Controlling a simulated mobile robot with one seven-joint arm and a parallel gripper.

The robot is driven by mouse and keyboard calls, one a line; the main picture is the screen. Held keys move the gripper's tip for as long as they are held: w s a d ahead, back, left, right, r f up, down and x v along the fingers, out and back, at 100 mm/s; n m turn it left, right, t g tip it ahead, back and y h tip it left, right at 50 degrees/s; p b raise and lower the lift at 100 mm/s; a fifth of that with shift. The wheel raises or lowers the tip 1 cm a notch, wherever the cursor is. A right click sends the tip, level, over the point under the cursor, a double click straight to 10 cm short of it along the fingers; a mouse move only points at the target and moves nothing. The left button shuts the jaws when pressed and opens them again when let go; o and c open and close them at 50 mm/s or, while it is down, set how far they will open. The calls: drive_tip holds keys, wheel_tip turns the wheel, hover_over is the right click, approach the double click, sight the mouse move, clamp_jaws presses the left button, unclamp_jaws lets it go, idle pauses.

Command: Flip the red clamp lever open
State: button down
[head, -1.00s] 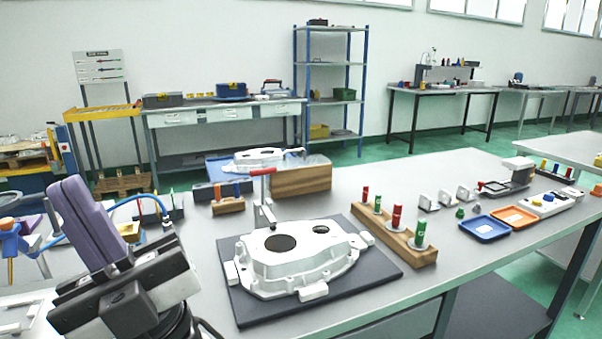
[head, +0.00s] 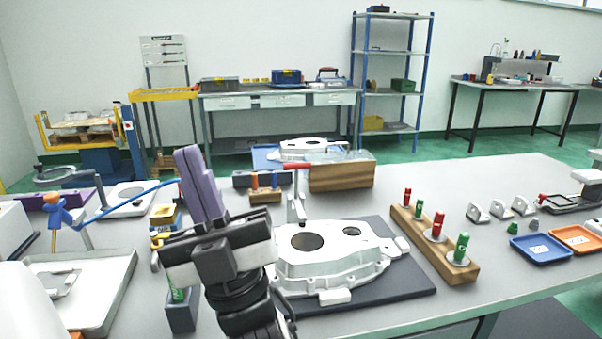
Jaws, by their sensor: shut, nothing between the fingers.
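The red clamp lever (head: 298,166) lies about level on top of a grey clamp post (head: 297,205), at the back left edge of a pale aluminium casting (head: 335,262). The casting rests on a dark mat (head: 410,283). My gripper (head: 188,154) has purple fingers that point up and slightly left. They are shut and empty, left of the lever and apart from it in the picture. My wrist hides the casting's left end and part of the mat.
A wooden block (head: 450,268) with red and green pegs stands right of the casting. A wooden box (head: 340,177) is behind the lever. A blue hose (head: 120,202) and a pale tray (head: 85,285) are at left. A blue tray (head: 538,249) lies at right.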

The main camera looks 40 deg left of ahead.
sight(300, 168)
drive_tip(key=w+a+f+m+t+h+p, duration=0.25)
drive_tip(key=w+t+h, duration=0.25)
drive_tip(key=w+t, duration=0.3)
drive_tip(key=w+a+f+m+t+h+p, duration=0.1)
drive_tip(key=w+f+m+t+h, duration=0.25)
drive_tip(key=w+t, duration=0.4)
drive_tip(key=w+f+n+h+p, duration=0.1)
drive_tip(key=w+f+h, duration=0.1)
drive_tip(key=w+f, duration=0.1)
drive_tip(key=w+f+n+h, duration=0.2)
drive_tip(key=f+h, duration=0.1)
drive_tip(key=f, duration=0.2)
drive_tip(key=w+d+f+n+t+h+p, duration=0.1)
drive_tip(key=w+f+h, duration=0.2)
drive_tip(key=f, duration=0.1)
drive_tip(key=shift+w+f+n+p, duration=0.3)
drive_tip(key=shift+f+p, duration=0.05)
drive_tip(key=shift+a, duration=0.1)
drive_tip(key=p+x, duration=0.6)
drive_tip(key=x, duration=0.7)
drive_tip(key=shift+r, duration=0.15)
drive_tip(key=shift+w+a+p, duration=0.3)
drive_tip(key=shift+w+a, duration=0.05)
drive_tip(key=shift+a, duration=0.05)
drive_tip(key=shift+w, duration=0.2)
